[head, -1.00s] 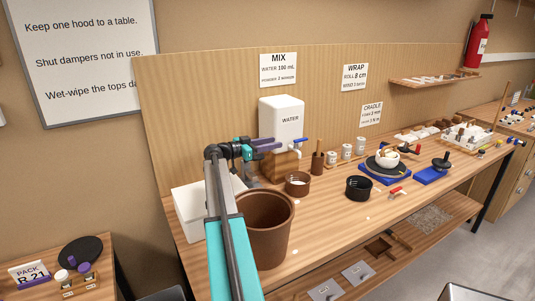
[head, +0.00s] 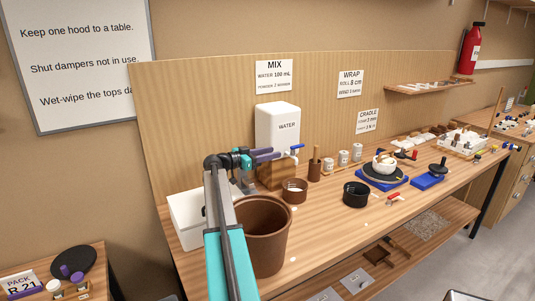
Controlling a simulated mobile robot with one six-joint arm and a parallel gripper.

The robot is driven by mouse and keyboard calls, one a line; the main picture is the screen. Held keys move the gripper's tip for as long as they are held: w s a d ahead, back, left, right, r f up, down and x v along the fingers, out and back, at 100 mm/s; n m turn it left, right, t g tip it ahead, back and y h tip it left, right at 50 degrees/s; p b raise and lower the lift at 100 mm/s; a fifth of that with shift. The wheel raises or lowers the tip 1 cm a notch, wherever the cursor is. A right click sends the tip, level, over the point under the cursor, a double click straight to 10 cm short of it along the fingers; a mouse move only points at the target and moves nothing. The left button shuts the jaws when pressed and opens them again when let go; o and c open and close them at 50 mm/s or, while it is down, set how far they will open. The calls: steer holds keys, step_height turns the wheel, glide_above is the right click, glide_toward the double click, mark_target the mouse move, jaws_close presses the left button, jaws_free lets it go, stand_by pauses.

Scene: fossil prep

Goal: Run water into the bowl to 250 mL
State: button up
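The white water tank (head: 278,128) stands on a wooden block at the back of the bench. Its tap has a blue lever (head: 297,147) at the front right. A small brown bowl (head: 294,196) with pale marks inside sits on the bench below the tap. Its water level is too small to make out. My gripper (head: 281,154), with purple fingers, is in front of the tank, its tips just left of the tap and above the bowl. The gap between the fingers is unclear.
A large brown pot (head: 263,246) stands at the bench's front edge, beside my arm. A white box (head: 187,222) is left of it. A black bowl (head: 355,194) and a brown tool holder (head: 314,170) stand to the right. The sign (head: 273,75) reads water 100 mL.

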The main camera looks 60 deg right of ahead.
mark_target(291, 149)
steer(key=p+x, duration=0.3)
steer(key=x, duration=0.9)
steer(key=shift+s+d+p, duration=0.1)
steer(key=shift+d+p, duration=0.05)
steer(key=shift+p, duration=0.25)
jaws_close()
